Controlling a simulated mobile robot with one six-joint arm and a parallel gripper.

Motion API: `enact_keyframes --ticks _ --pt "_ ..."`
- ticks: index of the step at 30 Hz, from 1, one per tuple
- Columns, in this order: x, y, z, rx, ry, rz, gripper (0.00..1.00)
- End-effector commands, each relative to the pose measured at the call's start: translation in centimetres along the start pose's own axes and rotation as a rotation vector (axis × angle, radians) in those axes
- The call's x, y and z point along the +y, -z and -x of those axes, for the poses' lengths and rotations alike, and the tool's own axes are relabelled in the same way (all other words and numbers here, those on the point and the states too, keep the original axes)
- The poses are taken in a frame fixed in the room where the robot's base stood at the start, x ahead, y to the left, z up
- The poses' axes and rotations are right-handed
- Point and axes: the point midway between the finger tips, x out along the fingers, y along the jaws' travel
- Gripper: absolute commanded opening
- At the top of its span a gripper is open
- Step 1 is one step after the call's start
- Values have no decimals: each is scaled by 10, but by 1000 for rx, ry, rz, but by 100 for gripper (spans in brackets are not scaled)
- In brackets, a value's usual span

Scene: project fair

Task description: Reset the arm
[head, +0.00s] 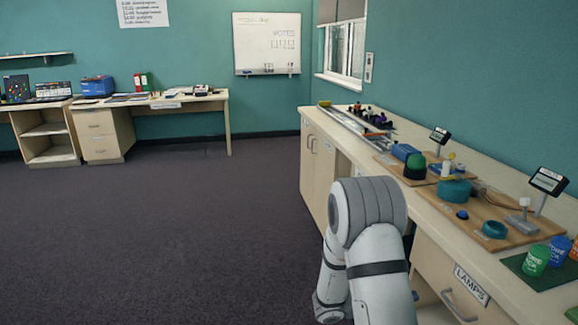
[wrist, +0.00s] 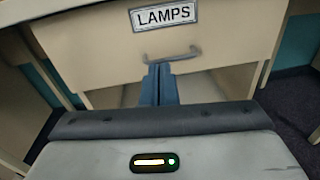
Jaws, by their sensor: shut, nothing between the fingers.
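My arm (head: 370,245) is bent in front of the right-hand counter in the head view, and my gripper is hidden there. In the wrist view my gripper (wrist: 160,72) shows as two blue-grey fingers close together, shut and empty. The fingertips appear just below the handle (wrist: 172,54) of a pale drawer (wrist: 100,52) labelled LAMPS. I cannot tell whether they touch it. The drawer (head: 432,262) and its handle (head: 462,308) also show in the head view, partly behind my arm.
The counter (head: 408,190) along the right wall carries wooden boards with devices, a green mat (head: 540,268) and coloured cups (head: 536,260). Desks (head: 215,100) stand along the back wall. The dark carpet (head: 180,230) at left is clear.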

Motion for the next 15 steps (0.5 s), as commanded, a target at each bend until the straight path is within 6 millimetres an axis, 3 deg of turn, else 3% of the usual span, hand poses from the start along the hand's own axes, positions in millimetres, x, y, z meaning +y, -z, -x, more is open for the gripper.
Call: enact_keyframes --ticks 1,6,15 --pt "-9 -26 1 31 46 -49 0" --pt "-55 -84 14 190 257 -249 0" --pt "-124 -154 69 526 594 -647 0"
